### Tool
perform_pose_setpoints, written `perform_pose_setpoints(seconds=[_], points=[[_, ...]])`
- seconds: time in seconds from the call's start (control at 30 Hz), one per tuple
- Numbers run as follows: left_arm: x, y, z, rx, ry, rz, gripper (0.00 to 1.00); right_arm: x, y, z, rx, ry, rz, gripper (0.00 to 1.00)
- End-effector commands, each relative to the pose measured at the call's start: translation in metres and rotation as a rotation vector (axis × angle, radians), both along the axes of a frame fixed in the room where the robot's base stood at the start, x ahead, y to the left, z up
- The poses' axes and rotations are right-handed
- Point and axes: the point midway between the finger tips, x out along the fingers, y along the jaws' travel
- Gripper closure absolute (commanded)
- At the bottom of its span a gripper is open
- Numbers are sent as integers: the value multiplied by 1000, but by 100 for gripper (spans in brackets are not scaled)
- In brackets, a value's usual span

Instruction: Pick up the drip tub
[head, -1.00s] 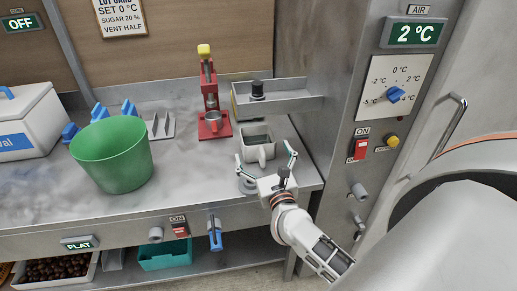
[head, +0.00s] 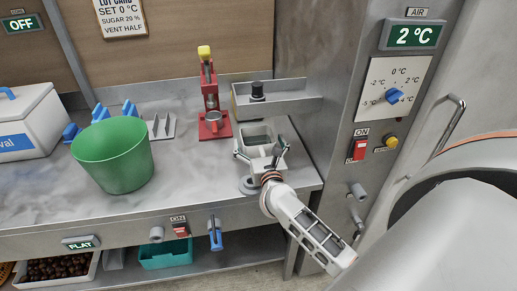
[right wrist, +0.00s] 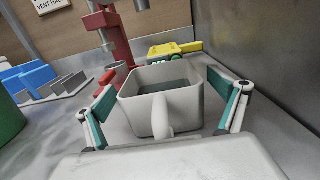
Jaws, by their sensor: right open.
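The tub that I take to be the drip tub is a light grey, square, open tub (head: 258,133) with dark contents, standing upright on the steel bench under the small shelf. In the right wrist view the tub (right wrist: 181,103) is straight ahead with its handle toward me. My right gripper (head: 262,153) is open, in front of the tub, with one finger at each side. In the right wrist view both teal-lined fingers (right wrist: 170,108) flank the tub, apparently without closing on it. My left gripper is out of view.
A small steel shelf (head: 290,104) with a black knob is above and behind the tub. A red press (head: 209,90) stands to its left, then a green bucket (head: 113,155). The steel cabinet wall (head: 335,110) rises close on the right.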

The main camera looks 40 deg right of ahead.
Motion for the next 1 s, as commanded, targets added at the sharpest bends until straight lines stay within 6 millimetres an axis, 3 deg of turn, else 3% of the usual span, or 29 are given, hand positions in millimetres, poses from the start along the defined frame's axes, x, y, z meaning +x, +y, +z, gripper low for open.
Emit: perform_pose_setpoints(seconds=[0.1,0.27,0.3,0.77,1.0], points=[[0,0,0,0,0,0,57,0,0,0,0,0,0,4],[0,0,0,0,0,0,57,0,0,0,0,0,0,43],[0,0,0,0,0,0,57,0,0,0,0,0,0,47],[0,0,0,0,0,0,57,0,1,3,0,-1,0,47],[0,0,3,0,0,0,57,1,4,15,-1,-3,0,47]])
